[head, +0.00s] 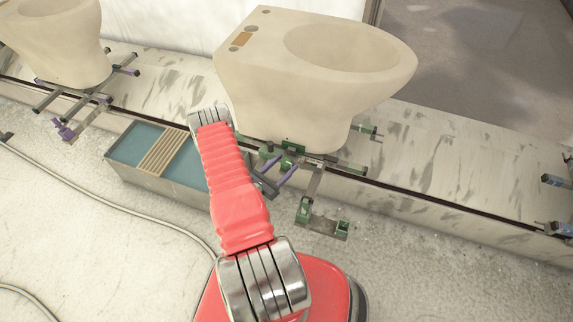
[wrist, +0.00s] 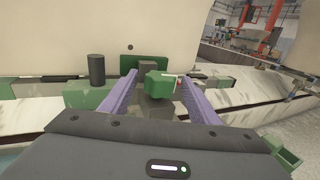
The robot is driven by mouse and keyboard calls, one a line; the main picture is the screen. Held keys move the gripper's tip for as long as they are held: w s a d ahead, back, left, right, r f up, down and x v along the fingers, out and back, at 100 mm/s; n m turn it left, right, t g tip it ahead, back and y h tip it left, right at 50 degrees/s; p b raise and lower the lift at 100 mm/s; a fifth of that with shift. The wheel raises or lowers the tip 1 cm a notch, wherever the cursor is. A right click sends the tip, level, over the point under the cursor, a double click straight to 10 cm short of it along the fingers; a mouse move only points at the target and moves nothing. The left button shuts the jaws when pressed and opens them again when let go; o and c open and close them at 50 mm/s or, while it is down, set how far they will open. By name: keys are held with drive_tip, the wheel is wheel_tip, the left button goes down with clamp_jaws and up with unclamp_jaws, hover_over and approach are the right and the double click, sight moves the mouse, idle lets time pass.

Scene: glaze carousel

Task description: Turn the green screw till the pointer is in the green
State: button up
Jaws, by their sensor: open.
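The green screw (wrist: 159,84) shows in the wrist view as a faceted green head in front of a dark grey block. My gripper (wrist: 157,77) is open, with one purple finger on each side of the head. The right finger is close to it; I cannot tell whether it touches. A small pale and red patch (wrist: 178,81) just right of the head may be part of the scale. The pointer is too small or hidden to read. In the head view, my gripper (head: 285,166) reaches the green clamp parts (head: 292,147) at the toilet's foot; I cannot single out the screw there.
A beige toilet bowl (head: 300,85) stands on the pale track (head: 440,165) directly behind the clamp. A dark upright cylinder (wrist: 97,69) stands left of my fingers. A green-ended bracket (head: 323,222) juts out front. A teal-filled trough (head: 130,145) lies left.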

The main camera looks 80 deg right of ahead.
drive_tip(key=shift+s+d, duration=0.3)
drive_tip(key=shift+d, duration=0.25)
drive_tip(key=shift+c, duration=0.2)
drive_tip(key=c, duration=0.9)
drive_tip(key=shift+a, duration=0.25)
drive_tip(key=shift+c, duration=0.4)
drive_tip(key=shift+d, duration=0.15)
